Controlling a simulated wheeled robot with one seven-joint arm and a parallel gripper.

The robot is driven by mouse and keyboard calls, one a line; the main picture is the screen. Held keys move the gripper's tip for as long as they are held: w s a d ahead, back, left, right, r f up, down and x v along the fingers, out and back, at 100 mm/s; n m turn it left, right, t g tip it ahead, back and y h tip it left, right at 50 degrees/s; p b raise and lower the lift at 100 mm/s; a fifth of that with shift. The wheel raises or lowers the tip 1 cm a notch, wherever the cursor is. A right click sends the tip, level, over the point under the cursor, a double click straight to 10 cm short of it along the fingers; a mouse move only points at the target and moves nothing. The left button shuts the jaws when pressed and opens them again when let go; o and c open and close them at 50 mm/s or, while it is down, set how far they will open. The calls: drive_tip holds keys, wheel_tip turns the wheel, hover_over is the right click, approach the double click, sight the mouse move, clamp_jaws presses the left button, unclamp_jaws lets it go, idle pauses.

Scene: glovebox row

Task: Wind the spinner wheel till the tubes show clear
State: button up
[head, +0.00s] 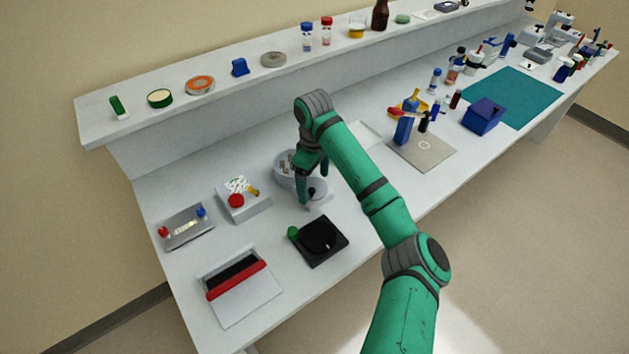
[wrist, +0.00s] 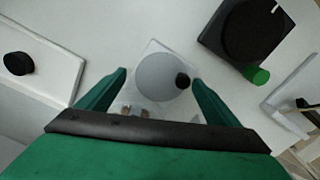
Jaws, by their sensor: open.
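The spinner wheel (wrist: 158,75) is a pale grey disc with a black knob (wrist: 182,81) near its rim. In the head view the wheel (head: 318,186) sits on a light base, partly hidden by my gripper. Behind it is a round grey holder (head: 283,168) with small tubes; in the wrist view the tubes (wrist: 134,110) show only in part below the wheel, too small to tell clear or cloudy. My gripper (head: 313,190) is open and points down over the wheel. In the wrist view its fingers (wrist: 158,77) stand apart on either side, the knob nearer the right finger. I see no grip on the knob.
A black device (head: 320,243) with a green knob stands close in front of the wheel. A white box with a red button (head: 237,201) is to the left, a red-handled unit (head: 240,290) at front left. A blue-posted stand (head: 408,125) is to the right. A raised shelf (head: 230,92) runs behind.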

drive_tip(key=shift+s+a, duration=0.1)
drive_tip(key=c, duration=1.1)
drive_tip(key=shift+o, duration=0.4)
drive_tip(key=m, duration=0.6)
drive_tip(key=shift+m, duration=0.3)
drive_tip(key=m, duration=0.3)
drive_tip(key=shift+m, duration=2)
